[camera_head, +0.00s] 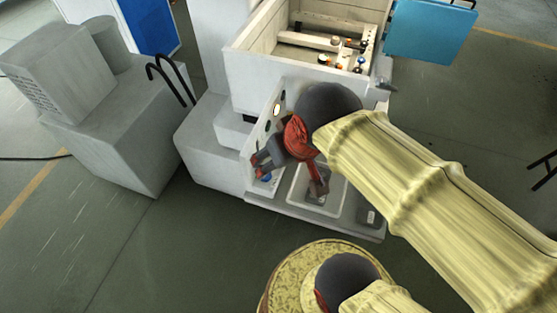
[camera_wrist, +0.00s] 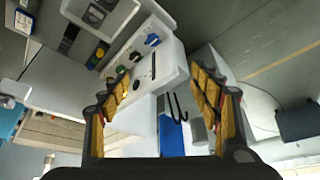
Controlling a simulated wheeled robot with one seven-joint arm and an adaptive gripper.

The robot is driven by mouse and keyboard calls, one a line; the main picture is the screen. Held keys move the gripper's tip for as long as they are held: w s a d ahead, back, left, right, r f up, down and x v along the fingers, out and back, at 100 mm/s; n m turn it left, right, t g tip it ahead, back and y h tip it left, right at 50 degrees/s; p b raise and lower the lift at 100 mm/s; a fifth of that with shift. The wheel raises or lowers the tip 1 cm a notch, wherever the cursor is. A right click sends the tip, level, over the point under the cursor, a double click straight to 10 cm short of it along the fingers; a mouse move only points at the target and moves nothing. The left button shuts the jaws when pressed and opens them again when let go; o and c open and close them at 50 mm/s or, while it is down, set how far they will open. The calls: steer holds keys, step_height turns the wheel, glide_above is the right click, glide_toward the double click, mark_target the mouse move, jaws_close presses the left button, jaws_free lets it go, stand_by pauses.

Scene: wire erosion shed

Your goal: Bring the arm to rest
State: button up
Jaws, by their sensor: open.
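My gripper (camera_head: 290,174) is in front of the pale grey machine (camera_head: 215,140), over its lower shelf and beside its upright button panel (camera_head: 277,110). It also shows in the wrist view (camera_wrist: 163,86), with its two yellow-padded fingers spread wide apart. It is open and nothing is between the fingers. Behind them in the wrist view is a white panel (camera_wrist: 168,72) with blue, green and dark knobs. My arm reaches in from the right of the head view and hides part of the machine. I cannot tell the exact gap between fingers and panel.
The machine's open tank (camera_head: 245,65) holds small fittings. A blue panel (camera_head: 430,30) stands out at its right. A shallow tray (camera_head: 300,190) lies on the shelf close below my gripper. A grey cabinet (camera_head: 125,150) is at left. Floor (camera_head: 170,255) is clear in front.

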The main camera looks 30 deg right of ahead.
steer(key=shift+s+a+r+n, duration=0.3)
steer(key=shift+s+a+r, duration=0.05)
steer(key=shift+s+a, duration=0.25)
steer(key=shift+f, duration=0.1)
step_height(320, 180, down, 9)
steer(key=b, duration=0.9)
